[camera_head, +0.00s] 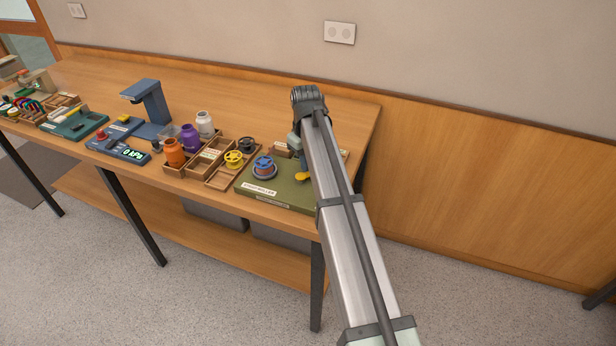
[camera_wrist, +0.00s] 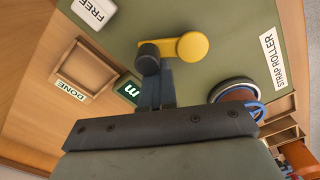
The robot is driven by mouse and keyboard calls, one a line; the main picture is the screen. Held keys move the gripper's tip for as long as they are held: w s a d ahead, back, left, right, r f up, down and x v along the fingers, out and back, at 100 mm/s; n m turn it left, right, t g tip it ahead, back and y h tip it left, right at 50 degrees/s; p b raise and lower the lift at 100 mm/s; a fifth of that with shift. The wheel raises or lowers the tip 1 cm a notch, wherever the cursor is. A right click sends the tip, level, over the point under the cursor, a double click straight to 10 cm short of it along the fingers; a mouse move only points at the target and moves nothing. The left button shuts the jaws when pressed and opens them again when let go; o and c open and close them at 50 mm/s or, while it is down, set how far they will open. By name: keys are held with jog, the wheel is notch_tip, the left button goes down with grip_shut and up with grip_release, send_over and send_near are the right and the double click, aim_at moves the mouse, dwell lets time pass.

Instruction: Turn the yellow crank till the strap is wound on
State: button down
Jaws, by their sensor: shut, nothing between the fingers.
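The yellow crank (camera_wrist: 192,46) sits on the green strap roller board (camera_wrist: 228,22), with a dark round knob (camera_wrist: 148,64) at its left end in the wrist view. My gripper (camera_wrist: 152,92) is shut and empty, its fingers right at the knob; whether they touch it I cannot tell. The spool (camera_wrist: 238,90) with a blue hub is partly hidden behind my gripper. In the head view the spool (camera_head: 264,168) shows orange and blue on the board (camera_head: 275,190). The crank (camera_head: 302,177) is partly covered by my arm. How much strap is wound on is unclear.
A green display (camera_wrist: 128,87) is partly hidden. Wooden trays with yellow and black spools (camera_head: 234,159), bottles (camera_head: 190,138) and a blue stand (camera_head: 150,105) are to the left.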

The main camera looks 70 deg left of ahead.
jog(key=shift+w+d, duration=0.3)
jog(key=shift+d, duration=0.25)
jog(key=shift+w+d, duration=0.3)
jog(key=shift+d, duration=1.1)
jog(key=shift+s+d, duration=0.3)
jog(key=shift+d, duration=0.3)
jog(key=shift+s+d, duration=0.3)
jog(key=shift+d, duration=0.25)
jog(key=c, duration=1)
grip_release()
jog(key=shift+r, duration=0.15)
notch_tip(320, 180, up, 7)
jog(key=shift+w+f, duration=0.1)
jog(key=shift+f, duration=0.1)
